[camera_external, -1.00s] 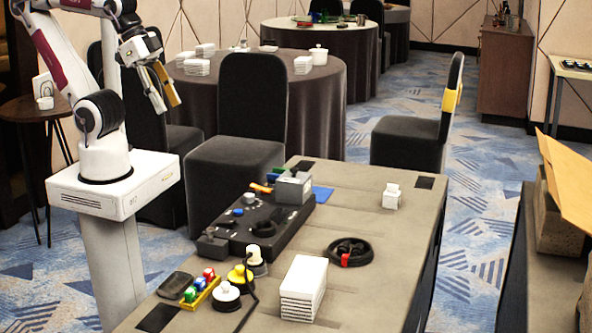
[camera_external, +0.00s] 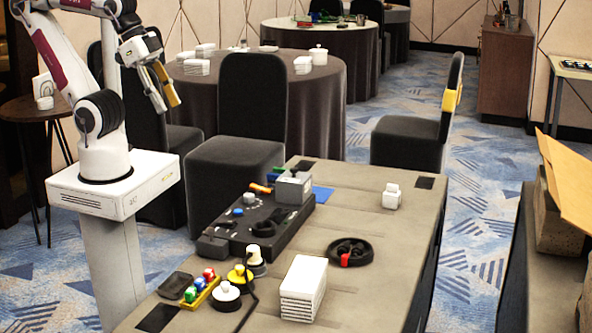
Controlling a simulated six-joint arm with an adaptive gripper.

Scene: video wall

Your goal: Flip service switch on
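A dark control panel (camera_external: 262,232) lies on the grey table (camera_external: 395,245). On it are a blue knob (camera_external: 238,212), a round grey knob (camera_external: 249,198), a grey box (camera_external: 292,189) at its far end and an orange handle (camera_external: 260,188). Which part is the service switch, and its position, I cannot tell at this size. My gripper (camera_external: 166,92) hangs above and left of the panel, well apart from it. It points down, with one yellowish finger and one grey finger showing. The fingers look apart, with nothing seen between them.
Near the panel's front stand a yellow tray with coloured blocks (camera_external: 201,288), black-and-white round pieces (camera_external: 227,297) and a dark cable. A stack of white tiles (camera_external: 303,288), a black ring with a red part (camera_external: 350,252) and a white object (camera_external: 391,196) stand right. The right-middle tabletop is clear.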

